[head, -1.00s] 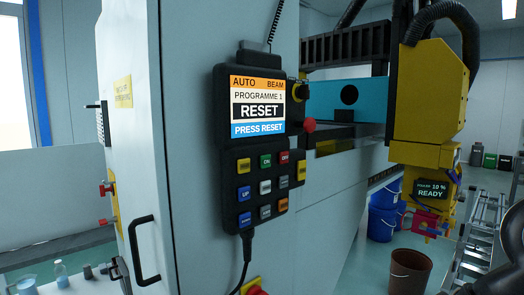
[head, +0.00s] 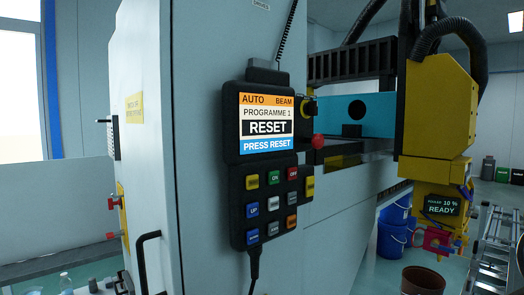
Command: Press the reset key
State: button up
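A dark hand-held control pendant (head: 240,165) hangs on the grey cabinet, left of the picture's middle. Its lit screen (head: 266,122) reads AUTO, BEAM, PROGRAMME 1, RESET and PRESS RESET. Below are several coloured keys: a green ON key (head: 274,177), a red key (head: 292,173), a blue UP key (head: 252,210), a lower blue key (head: 252,236), an orange key (head: 291,222), and yellow and grey ones. I cannot read which key is marked reset. My gripper is not in view.
A red knob (head: 318,142) sticks out right of the pendant. A black handle (head: 146,258) is on the cabinet at lower left. A yellow machine head (head: 437,115) hangs at right, its small display reading READY. Blue buckets (head: 392,238), a brown bin (head: 423,279) and a ladder (head: 492,250) stand beyond.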

grip_shut()
dwell(1.5)
